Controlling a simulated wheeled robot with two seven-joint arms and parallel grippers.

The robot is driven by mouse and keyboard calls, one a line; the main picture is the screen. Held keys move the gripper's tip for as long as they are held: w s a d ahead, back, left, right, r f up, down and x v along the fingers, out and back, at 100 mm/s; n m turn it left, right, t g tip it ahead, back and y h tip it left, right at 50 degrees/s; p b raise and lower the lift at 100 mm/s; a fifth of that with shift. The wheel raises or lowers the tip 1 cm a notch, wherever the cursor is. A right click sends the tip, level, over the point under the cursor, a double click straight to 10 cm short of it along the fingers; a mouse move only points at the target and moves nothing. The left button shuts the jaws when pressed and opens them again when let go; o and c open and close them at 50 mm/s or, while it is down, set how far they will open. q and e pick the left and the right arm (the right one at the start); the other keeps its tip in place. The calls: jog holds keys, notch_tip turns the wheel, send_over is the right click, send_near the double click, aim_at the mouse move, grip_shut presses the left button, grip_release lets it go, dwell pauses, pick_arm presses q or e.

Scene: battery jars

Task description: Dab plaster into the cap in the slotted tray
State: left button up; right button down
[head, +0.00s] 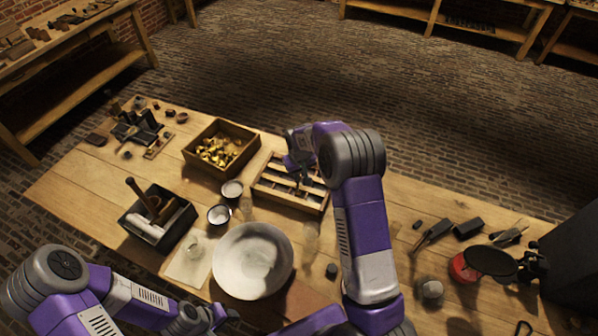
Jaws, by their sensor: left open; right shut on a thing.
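The slotted tray (262,190) is a wooden frame with pale slats, right of the table's middle. My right gripper (300,174) is over this tray, pointing down, shut on a thin thing that is too small and dark to make out well. Its arm covers part of the tray's right side. I cannot make out the cap in the slots. A wide white bowl (252,262) stands in front of the tray; whether its pale inside is plaster is unclear. My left gripper (226,315) is open and low at the near edge, left of the bowl.
A wooden box (190,155) of brass pieces stands behind left. A dark tool box (150,232) is at left. A red tin (462,268) and dark tools lie at right.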

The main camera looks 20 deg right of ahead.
jog(key=shift+s+b+x, duration=0.2)
jog(key=shift+b+x, duration=0.6)
jog(key=shift+x, duration=0.3)
dwell(0.8)
jog(key=shift+a+r, duration=0.1)
jog(key=shift+r, duration=0.05)
dwell(0.7)
jog(key=shift+w+d+p+v, duration=0.1)
jog(key=shift+w+p+v, duration=0.15)
jog(key=shift+p+v, duration=0.75)
jog(key=shift+w+d+p+v, duration=0.15)
jog(key=shift+p+v, duration=0.4)
jog(key=shift+v, duration=0.9)
jog(key=shift+w+p+v, duration=0.3)
jog(key=shift+p+v, duration=0.45)
jog(key=shift+v, duration=0.45)
jog(key=shift+r, duration=0.15)
